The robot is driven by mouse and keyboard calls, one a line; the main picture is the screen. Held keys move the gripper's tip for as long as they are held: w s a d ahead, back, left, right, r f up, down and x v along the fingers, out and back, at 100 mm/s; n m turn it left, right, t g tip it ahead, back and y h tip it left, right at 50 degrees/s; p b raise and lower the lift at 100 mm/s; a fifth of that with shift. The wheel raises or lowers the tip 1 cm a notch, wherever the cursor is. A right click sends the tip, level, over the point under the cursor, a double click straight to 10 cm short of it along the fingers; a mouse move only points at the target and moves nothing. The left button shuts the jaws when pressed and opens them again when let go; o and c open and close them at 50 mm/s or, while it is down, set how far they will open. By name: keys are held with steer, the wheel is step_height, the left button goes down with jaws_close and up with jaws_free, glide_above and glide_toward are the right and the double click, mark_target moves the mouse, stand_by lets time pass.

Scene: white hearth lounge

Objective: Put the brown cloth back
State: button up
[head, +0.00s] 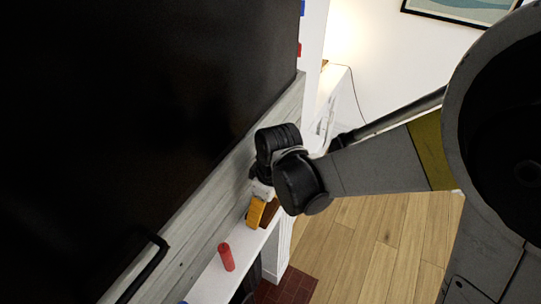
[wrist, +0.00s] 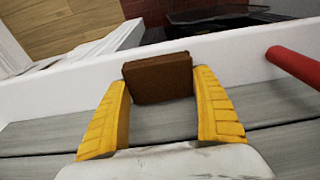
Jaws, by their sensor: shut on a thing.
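The brown cloth (wrist: 158,78) shows as a small folded brown block between the yellow fingers of my gripper (wrist: 160,105) in the wrist view. My gripper is shut on it. In the head view, my gripper (head: 256,212) is above the white mantel shelf (head: 208,284), and a bit of the brown cloth (head: 270,212) shows beside the yellow finger. I cannot tell whether the cloth touches the shelf.
A large black screen (head: 120,110) and grey boards (head: 215,205) rise behind the shelf. Wooden floor (head: 375,245) lies below, with red-brown tiles (head: 290,287).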

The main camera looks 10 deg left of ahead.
mark_target(270, 211)
steer(key=shift+f, duration=0.3)
steer(key=shift+c, duration=1)
steer(key=o, duration=1.2)
steer(key=shift+r, duration=0.15)
step_height(270, 211, up, 12)
steer(key=d+p, duration=0.2)
steer(key=s+d+r+m+t, duration=0.1)
steer(key=d+r+m+t, duration=0.1)
steer(key=d+m, duration=0.2)
steer(key=s+d+r+m+t+h, duration=0.1)
steer(key=d+m, duration=0.4)
steer(key=d, duration=0.6)
steer(key=s+d+r+m+t, duration=0.3)
steer(key=d+m, duration=0.1)
steer(key=d, duration=0.4)
steer(key=shift+s+d+r+m+h, duration=0.25)
steer(key=shift+r+m+h, duration=0.05)
steer(key=shift+r, duration=0.05)
